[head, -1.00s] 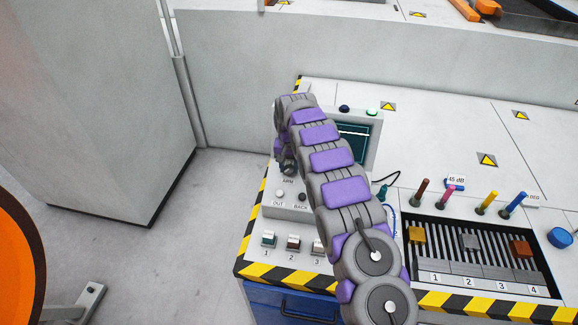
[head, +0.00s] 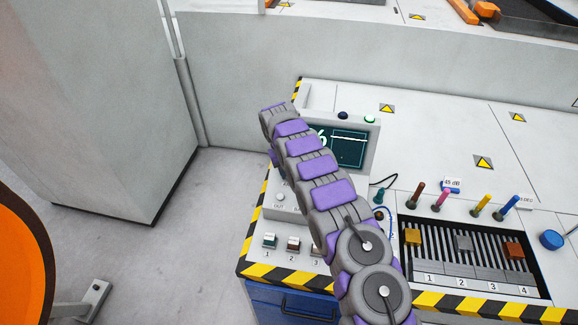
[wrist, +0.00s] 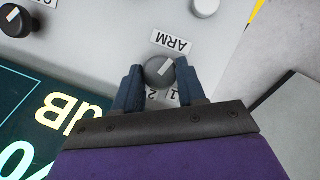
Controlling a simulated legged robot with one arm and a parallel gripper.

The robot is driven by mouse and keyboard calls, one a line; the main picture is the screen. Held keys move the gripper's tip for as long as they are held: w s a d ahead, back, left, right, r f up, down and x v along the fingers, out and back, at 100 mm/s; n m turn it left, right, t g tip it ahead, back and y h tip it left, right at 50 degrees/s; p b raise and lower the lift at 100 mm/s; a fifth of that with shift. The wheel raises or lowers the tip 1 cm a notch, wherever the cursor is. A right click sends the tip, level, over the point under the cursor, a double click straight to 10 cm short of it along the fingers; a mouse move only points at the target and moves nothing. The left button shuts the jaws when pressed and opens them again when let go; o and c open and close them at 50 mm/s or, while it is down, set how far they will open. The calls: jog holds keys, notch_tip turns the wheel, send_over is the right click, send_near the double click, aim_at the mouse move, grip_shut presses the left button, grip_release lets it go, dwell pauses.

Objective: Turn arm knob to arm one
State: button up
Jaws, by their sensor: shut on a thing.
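The arm knob (wrist: 159,71) is a round dark grey knob with a pale pointer line, close up in the wrist view. The ARM label (wrist: 171,42) beside it reads upside down there. The digits 1 (wrist: 174,95) and 2 (wrist: 150,96) show partly between my fingers. My gripper (wrist: 159,80) has its two blue-grey fingers on either side of the knob, shut on it. The pointer line slants toward the upper right in the wrist view, on the label side. In the head view my arm hides the knob and the fingers.
A screen (head: 345,148) stands right of my arm. Another black knob (wrist: 17,19) and a pale button (wrist: 205,7) flank the arm knob. Numbered switches (head: 292,243) line the front, with sliders (head: 463,242) and coloured pegs (head: 481,205) to the right.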

jog(key=shift+a+n+t+h+p, duration=0.15)
jog(key=shift+n+h+p, duration=0.25)
jog(key=shift+n, duration=0.5)
jog(key=shift+a+n+t+h+p, duration=0.15)
jog(key=shift+n+h+p, duration=0.25)
jog(key=shift+n, duration=0.5)
jog(key=o, duration=1)
jog(key=shift+o, duration=0.2)
jog(key=shift+r, duration=0.1)
jog(key=w+p+v, duration=0.1)
jog(key=p+v, duration=0.2)
jog(key=v, duration=1.4)
jog(key=shift+s, duration=0.45)
